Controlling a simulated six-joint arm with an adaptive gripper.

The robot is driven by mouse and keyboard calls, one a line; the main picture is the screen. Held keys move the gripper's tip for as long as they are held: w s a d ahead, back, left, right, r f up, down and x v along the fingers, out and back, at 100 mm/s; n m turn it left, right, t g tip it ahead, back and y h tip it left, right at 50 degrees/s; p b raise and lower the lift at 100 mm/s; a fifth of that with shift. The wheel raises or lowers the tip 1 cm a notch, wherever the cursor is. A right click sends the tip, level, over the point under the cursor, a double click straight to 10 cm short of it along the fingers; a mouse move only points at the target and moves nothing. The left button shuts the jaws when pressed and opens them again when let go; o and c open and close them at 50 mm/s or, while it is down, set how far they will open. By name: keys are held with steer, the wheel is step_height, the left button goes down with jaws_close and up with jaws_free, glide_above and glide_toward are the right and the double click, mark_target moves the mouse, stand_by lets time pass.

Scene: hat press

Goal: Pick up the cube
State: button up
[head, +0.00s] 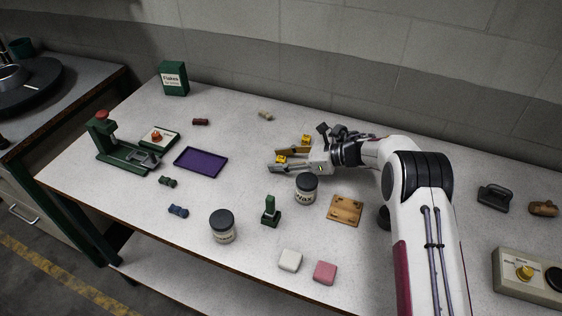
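No single thing stands out clearly as the cube. A white block (290,260) and a pink block (325,272) with rounded edges lie side by side near the table's front edge, slightly apart. My gripper (274,160) is over the back middle of the table, pointing left, well behind both blocks. Its two fingers are spread apart, with yellow parts on them. I see nothing clearly held between them.
A dark-lidded jar (306,188) stands just in front of my gripper, and another jar (223,226) nearer the front edge. A green stamp (270,211) and a wooden board (345,210) lie between gripper and blocks. A purple tray (201,161) and green press (122,150) are left.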

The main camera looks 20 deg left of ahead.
mark_target(281, 158)
steer(key=c, duration=0.9)
steer(key=shift+o, duration=0.2)
steer(key=shift+r, duration=0.1)
steer(key=shift+r, duration=4.9)
